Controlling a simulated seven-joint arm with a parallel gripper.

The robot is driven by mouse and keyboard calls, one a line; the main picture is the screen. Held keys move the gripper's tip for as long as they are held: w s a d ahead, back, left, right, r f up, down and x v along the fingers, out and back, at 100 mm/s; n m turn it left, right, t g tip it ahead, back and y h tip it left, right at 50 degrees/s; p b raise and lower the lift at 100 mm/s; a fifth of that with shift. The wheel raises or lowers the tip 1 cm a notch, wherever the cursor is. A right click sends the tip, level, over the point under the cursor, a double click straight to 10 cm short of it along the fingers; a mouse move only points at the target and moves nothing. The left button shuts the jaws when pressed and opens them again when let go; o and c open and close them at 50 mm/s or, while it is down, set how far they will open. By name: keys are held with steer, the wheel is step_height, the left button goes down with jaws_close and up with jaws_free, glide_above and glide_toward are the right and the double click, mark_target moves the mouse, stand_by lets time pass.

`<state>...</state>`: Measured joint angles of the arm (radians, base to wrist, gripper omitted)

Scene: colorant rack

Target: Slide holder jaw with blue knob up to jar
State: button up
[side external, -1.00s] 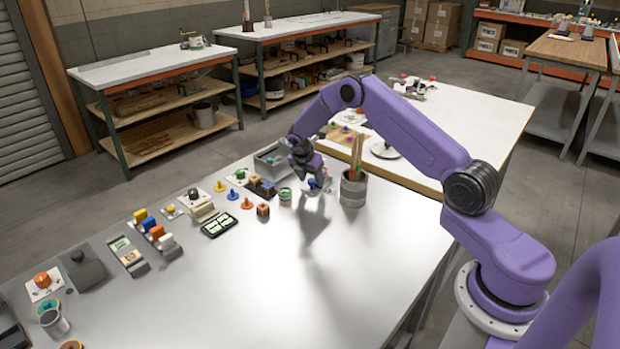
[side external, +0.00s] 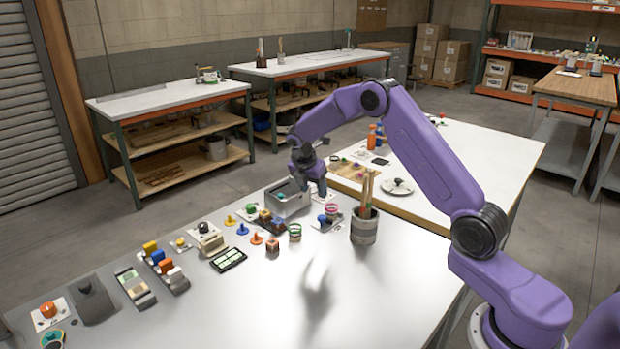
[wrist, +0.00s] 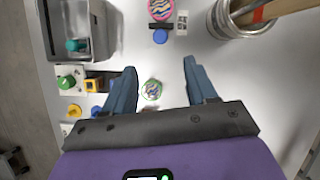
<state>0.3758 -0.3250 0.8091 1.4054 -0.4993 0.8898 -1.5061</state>
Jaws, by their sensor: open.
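A jar with pink and blue stripes (wrist: 161,9) stands at the top edge of the wrist view, partly cut off. It also shows in the side view (side external: 332,210). The blue knob (wrist: 160,36) sits just below it in the wrist view, and on the left of the jar in the side view (side external: 322,218).
A green-striped jar (wrist: 151,89) stands on the table below my fingers. A grey bin (wrist: 108,30) is on the left in the wrist view, and a metal pot with sticks (wrist: 222,22) on the right. Several small knobbed items crowd the lower left.

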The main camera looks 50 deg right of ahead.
steer(key=shift+v, duration=2.25)
steer(key=s+a+r+m+y, duration=0.2)
steer(key=s+a+r, duration=0.1)
steer(key=s+a, duration=0.65)
steer(key=s+a+r+m+y, duration=0.1)
steer(key=s+a+r+m, duration=0.15)
steer(key=s+a, duration=0.7)
steer(key=s+m+y, duration=0.2)
steer(key=s+m, duration=0.1)
steer(key=s, duration=2.1)
steer(key=shift+d+f+g, duration=0.2)
steer(key=shift+d+g, duration=0.1)
steer(key=shift+d, duration=0.1)
steer(key=shift+s, duration=0.1)
